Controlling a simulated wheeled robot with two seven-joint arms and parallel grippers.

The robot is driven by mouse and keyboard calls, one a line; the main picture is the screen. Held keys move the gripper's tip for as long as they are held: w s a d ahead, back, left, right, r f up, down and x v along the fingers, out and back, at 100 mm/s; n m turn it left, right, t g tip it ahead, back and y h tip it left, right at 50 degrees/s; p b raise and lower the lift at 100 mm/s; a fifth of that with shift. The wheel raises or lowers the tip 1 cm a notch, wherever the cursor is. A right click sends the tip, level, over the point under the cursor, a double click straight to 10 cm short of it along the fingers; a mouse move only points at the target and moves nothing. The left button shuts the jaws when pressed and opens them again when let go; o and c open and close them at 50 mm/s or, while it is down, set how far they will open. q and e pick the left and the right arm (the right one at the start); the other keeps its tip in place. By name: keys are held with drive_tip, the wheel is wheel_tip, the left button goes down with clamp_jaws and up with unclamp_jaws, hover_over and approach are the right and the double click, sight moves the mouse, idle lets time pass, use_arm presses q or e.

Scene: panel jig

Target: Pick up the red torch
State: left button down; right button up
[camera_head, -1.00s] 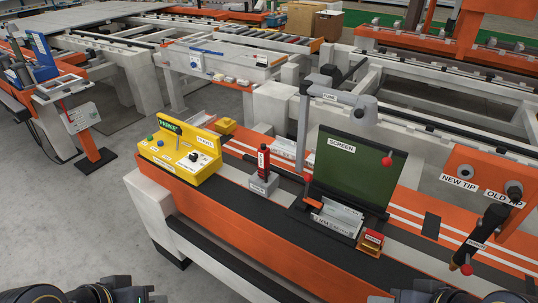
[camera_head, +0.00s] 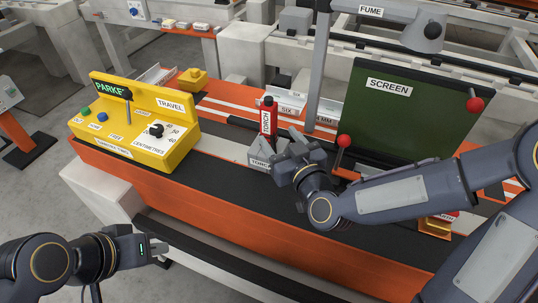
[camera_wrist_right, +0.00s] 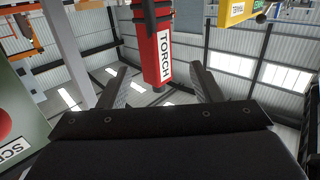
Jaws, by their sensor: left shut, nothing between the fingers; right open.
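My left gripper (camera_head: 163,250) is shut and empty, in front of the bench at lower left.
A yellow control box (camera_head: 145,122) stands left of the torch. The green screen (camera_head: 405,110) stands to the right, with red-knobbed levers (camera_head: 344,141) near my right arm. The grey FUME post (camera_head: 319,70) rises behind. The dark front strip (camera_head: 225,195) of the bench is clear.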

sight(272, 125)
drive_tip(key=shift+w+a+f+t, duration=0.2)
drive_tip(key=shift+f+t, duration=0.1)
drive_tip(key=shift+f, duration=0.1)
drive_tip(key=shift+w+a+r+m, duration=0.1)
drive_tip(key=shift+w+m, duration=0.2)
drive_tip(key=x, duration=0.4)
drive_tip(key=p+x, duration=0.1)
drive_tip(key=x, duration=0.2)
drive_tip(key=shift+w+d, duration=0.2)
drive_tip(key=shift+d, duration=0.05)
drive_tip(key=shift+c, duration=0.2)
drive_tip(key=c, duration=1)
drive_tip(key=shift+c, duration=0.2)
